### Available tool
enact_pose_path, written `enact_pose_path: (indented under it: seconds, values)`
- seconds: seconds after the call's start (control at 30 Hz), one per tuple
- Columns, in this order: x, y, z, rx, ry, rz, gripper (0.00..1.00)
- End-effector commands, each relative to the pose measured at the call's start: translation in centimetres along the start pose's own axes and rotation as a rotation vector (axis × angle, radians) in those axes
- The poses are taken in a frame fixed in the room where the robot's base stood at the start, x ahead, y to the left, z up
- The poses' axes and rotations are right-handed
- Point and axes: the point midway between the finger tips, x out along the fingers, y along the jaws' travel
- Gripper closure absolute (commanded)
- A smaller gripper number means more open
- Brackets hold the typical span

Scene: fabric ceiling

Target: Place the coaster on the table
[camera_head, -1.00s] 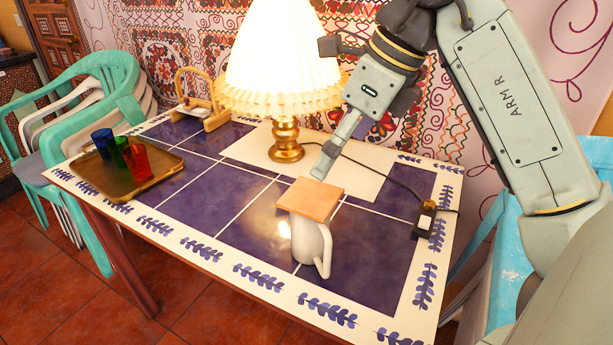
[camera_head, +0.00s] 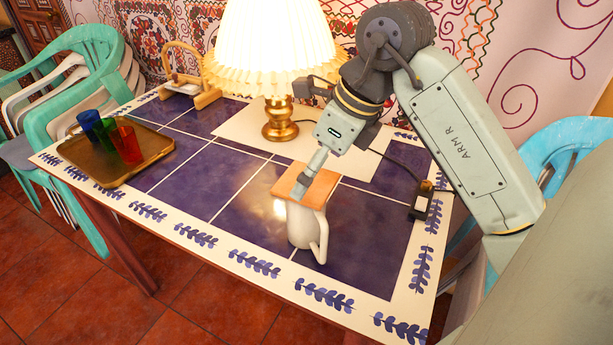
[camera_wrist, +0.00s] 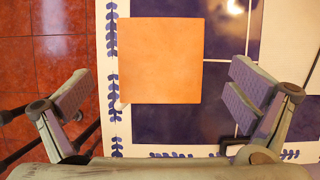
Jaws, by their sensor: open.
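The coaster (camera_head: 322,190) is a square, orange-tan tile lying on top of a white mug (camera_head: 306,227) on the table (camera_head: 240,192). In the wrist view the coaster (camera_wrist: 160,60) shows between and ahead of the two fingers, with the mug mostly hidden under it. In the wrist view my gripper (camera_wrist: 160,100) is wide open, and neither finger touches the coaster there.
A lit lamp (camera_head: 280,120) stands behind the mug on a pale sheet. A brown tray (camera_head: 150,160) with colored cups is at the left. A wooden holder (camera_head: 207,98) and a black cable box (camera_head: 421,203) are also on the table. Blue tiles left of the mug are clear.

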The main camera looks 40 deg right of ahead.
Motion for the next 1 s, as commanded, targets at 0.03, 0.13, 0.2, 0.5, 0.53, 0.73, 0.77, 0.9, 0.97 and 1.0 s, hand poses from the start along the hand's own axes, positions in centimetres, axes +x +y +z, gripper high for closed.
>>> enact_pose_path:
  seconds: [0.03,0.13,0.2,0.5,0.53,0.73,0.77,0.9,0.97,1.0]
  values:
    - [0.5,0.0,0.1,0.000,-0.001,0.001,0.00]
    - [1.4,0.0,0.1,0.000,0.000,0.001,0.00]
    - [1.5,0.0,0.1,0.000,0.000,0.000,0.00]
    - [1.6,0.0,0.0,0.000,0.000,0.000,0.00]
    - [1.6,0.0,0.0,0.000,0.000,0.000,0.00]
    - [1.7,0.0,0.0,0.000,0.000,0.000,0.00]
    - [1.7,0.0,0.0,0.000,0.000,0.000,0.00]
    - [1.8,0.0,-0.1,0.000,0.000,0.000,0.00]
    - [1.9,0.0,-0.1,0.000,0.000,0.000,0.00]
    - [1.9,0.0,-0.1,0.000,0.000,0.000,0.00]
